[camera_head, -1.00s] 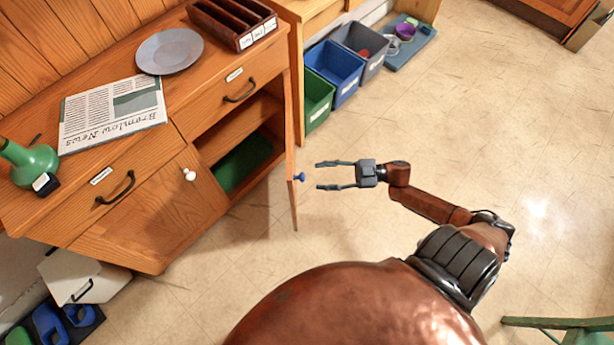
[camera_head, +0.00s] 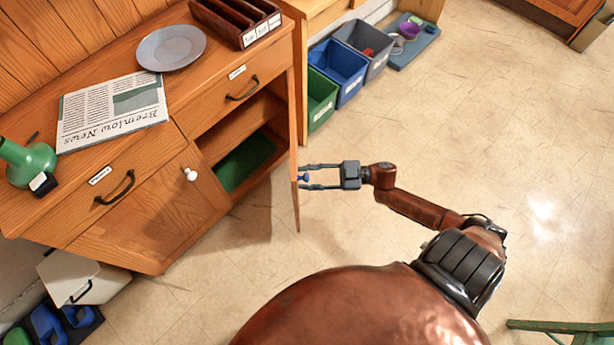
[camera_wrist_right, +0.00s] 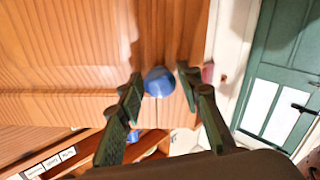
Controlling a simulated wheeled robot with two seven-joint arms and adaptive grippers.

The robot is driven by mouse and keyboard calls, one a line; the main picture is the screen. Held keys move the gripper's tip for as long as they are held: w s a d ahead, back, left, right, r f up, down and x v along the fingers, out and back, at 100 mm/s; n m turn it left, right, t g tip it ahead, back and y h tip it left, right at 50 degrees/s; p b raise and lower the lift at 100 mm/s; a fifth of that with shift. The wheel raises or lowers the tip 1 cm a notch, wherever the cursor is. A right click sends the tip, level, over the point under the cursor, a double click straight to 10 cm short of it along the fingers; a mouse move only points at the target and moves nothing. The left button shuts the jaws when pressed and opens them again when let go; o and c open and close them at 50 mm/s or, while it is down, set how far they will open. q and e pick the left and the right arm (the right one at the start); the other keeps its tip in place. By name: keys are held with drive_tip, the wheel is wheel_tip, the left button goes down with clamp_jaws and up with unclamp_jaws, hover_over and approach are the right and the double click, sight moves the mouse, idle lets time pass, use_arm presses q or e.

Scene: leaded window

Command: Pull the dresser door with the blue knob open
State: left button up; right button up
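The dresser door (camera_head: 294,150) with the blue knob stands swung out from the dresser (camera_head: 150,215), nearly edge-on in the head view, and the compartment behind it shows. The blue knob (camera_head: 304,178) is on the door's right-hand face. My right gripper (camera_head: 303,177) is open, with its fingers on either side of the knob and their tips close to the door. In the right wrist view the blue knob (camera_wrist_right: 159,82) sits between the two fingertips, with gaps at both sides. My left gripper is out of view.
A second dresser door with a white knob (camera_head: 190,174) is shut. A newspaper (camera_head: 110,110), a grey plate (camera_head: 170,48) and a green lamp-like object (camera_head: 28,163) are on top. Green, blue and grey bins (camera_head: 338,70) stand behind the open door.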

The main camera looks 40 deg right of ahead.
clamp_jaws()
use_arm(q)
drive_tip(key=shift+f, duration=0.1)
use_arm(e)
drive_tip(key=shift+d, duration=0.1)
idle(0.3)
